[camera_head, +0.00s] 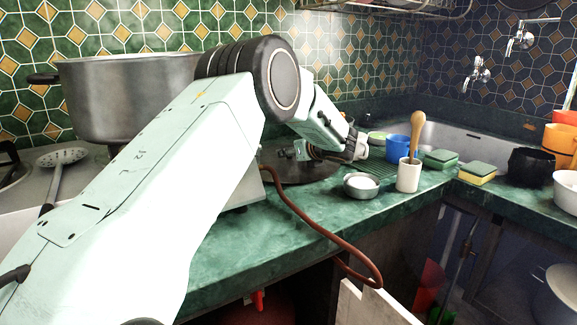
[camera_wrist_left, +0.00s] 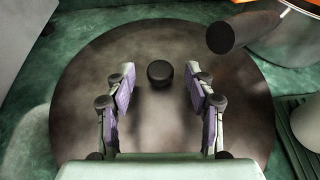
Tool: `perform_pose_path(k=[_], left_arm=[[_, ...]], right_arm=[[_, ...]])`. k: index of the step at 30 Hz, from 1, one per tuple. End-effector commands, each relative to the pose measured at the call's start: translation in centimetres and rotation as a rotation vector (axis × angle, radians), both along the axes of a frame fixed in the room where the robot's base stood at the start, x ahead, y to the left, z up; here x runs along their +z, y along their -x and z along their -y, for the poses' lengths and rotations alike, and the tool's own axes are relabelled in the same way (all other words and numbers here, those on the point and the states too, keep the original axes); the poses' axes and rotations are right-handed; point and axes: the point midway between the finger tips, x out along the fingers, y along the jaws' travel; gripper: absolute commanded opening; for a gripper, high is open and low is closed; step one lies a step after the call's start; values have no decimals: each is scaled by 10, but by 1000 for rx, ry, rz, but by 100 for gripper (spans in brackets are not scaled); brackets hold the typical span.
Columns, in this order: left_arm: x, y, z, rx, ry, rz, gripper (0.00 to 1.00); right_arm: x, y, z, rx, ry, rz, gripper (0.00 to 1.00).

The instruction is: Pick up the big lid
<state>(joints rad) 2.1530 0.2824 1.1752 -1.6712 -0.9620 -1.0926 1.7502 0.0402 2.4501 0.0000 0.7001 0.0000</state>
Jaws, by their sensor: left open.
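The big lid is a dark brown, round, flat disc with a black round knob (camera_wrist_left: 158,72) at its middle. In the left wrist view the lid (camera_wrist_left: 85,85) lies on the green counter and fills most of the picture. In the head view the lid (camera_head: 318,172) shows partly behind my left arm. My left gripper (camera_wrist_left: 160,80) is open and empty above the lid, with one finger on each side of the knob and a gap to both. In the head view the left gripper (camera_head: 303,150) is small and partly hidden by its arm. My right gripper is not in view.
A large metal pot (camera_head: 125,95) stands at the left behind my arm. Right of the lid are a small metal bowl (camera_head: 361,187), a white cup (camera_head: 409,176), a blue mug (camera_head: 397,147) and sponges (camera_head: 477,173). A brown hose (camera_head: 320,227) hangs over the counter's front edge.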

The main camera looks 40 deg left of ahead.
Motion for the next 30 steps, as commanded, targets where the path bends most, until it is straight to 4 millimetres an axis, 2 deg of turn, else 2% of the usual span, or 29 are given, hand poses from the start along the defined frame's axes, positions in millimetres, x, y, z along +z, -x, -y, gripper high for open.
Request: perform_pose_path(k=[1, 6, 14, 30], left_arm=[[-8, -2, -7, 2, 0, 0, 54], [-11, -8, -21, 1, -1, 0, 54], [-11, -9, -25, 0, 0, -1, 54], [-11, -9, -25, 0, 0, 0, 10]], right_arm=[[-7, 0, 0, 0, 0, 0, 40], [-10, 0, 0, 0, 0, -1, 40], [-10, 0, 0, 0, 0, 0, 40], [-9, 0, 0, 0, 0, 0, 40]])
